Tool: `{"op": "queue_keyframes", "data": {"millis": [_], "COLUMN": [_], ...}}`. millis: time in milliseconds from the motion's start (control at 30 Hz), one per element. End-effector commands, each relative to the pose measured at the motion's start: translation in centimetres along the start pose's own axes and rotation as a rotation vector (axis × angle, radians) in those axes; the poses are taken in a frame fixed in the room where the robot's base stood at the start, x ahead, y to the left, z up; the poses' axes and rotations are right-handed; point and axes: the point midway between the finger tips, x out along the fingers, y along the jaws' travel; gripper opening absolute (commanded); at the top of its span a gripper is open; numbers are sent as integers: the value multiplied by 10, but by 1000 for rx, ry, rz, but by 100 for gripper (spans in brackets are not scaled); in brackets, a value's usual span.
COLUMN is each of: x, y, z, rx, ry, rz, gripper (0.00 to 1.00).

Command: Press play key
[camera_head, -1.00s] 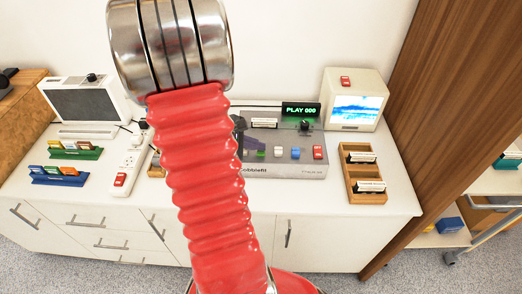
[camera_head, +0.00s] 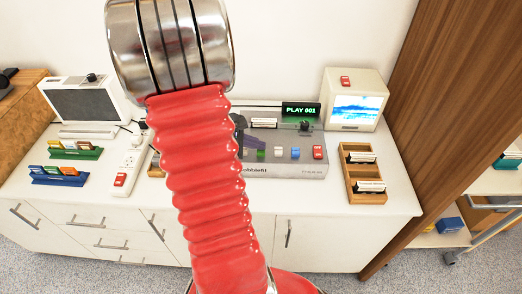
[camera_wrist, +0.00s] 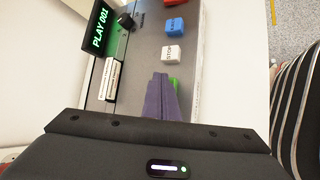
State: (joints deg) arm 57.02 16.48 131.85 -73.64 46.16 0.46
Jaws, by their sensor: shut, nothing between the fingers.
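The grey deck (camera_head: 262,171) stands on the white cabinet, with a row of coloured keys along its front. Its display (camera_head: 301,109) reads PLAY 001 in green, also legible in the wrist view (camera_wrist: 99,27). My gripper's purple fingers (camera_wrist: 161,80) are shut and empty, at the green key (camera_wrist: 175,84), which they partly hide. I cannot tell whether they touch it, and its label is hidden. Beside it are a white key (camera_wrist: 172,54) marked STOP, a blue key (camera_wrist: 175,27) and a red key (camera_wrist: 174,2). In the head view, my arm hides the deck's left part.
A small monitor (camera_head: 357,84) with a lit seascape stands right of the deck. A wooden tray (camera_head: 350,173) with cassettes lies in front of it. A power strip (camera_head: 127,165), racks of coloured cards (camera_head: 75,152) and a dark-screened device (camera_head: 85,104) are on the left.

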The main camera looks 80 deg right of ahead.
Motion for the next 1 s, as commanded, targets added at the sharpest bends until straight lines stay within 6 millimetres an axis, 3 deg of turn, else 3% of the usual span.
{"op": "queue_keyframes", "data": {"millis": [1000], "x": [-22], "y": [16], "z": [16], "rx": [2], "ry": [0], "rz": [1], "gripper": [0]}}
